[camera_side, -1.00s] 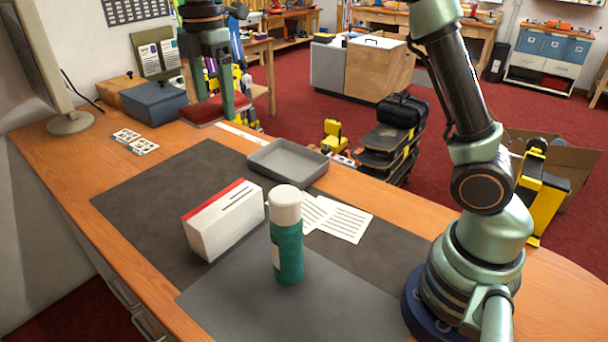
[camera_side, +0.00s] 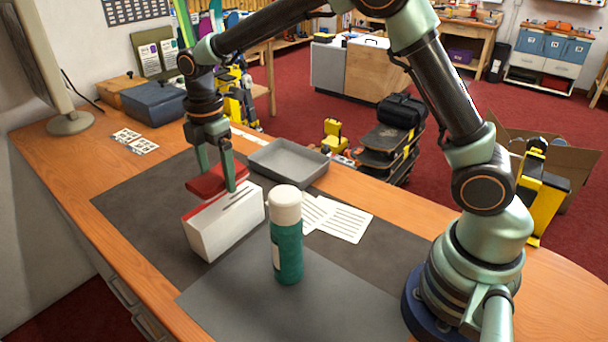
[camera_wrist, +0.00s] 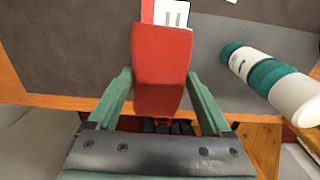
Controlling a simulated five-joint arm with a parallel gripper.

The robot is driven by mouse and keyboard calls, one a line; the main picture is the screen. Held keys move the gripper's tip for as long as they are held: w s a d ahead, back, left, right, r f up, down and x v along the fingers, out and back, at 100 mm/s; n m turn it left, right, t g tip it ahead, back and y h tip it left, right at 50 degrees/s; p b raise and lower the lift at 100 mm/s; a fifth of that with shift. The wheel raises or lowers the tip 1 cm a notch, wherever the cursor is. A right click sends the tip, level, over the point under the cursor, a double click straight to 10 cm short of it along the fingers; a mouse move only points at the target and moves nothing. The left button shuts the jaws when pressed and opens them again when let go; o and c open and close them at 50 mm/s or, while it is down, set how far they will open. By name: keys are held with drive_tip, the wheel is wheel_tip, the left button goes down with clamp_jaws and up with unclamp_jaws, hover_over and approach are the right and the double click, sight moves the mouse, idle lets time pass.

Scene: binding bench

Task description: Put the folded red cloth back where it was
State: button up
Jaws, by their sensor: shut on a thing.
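The folded red cloth (camera_side: 207,186) is held between the fingers of my gripper (camera_side: 216,185), which is shut on it. In the wrist view the cloth (camera_wrist: 160,62) fills the space between the two green fingers of my gripper (camera_wrist: 160,85). In the side view the cloth appears just above or behind the top of a white box with a red edge (camera_side: 226,224). I cannot tell whether they touch. Part of the white box (camera_wrist: 172,14) shows beyond the cloth in the wrist view.
A green bottle with a pale cap (camera_side: 288,250) stands right of the box. A grey tray (camera_side: 300,180) and printed sheets (camera_side: 342,222) lie behind. A blue box (camera_side: 155,102) and small printed cards (camera_side: 135,140) are at the back left. The dark mat (camera_side: 140,205) is bare at left.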

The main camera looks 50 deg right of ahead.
sight(223, 202)
drive_tip(key=shift+f, duration=2.25)
drive_tip(key=shift+f, duration=0.1)
drive_tip(key=o, duration=1.4)
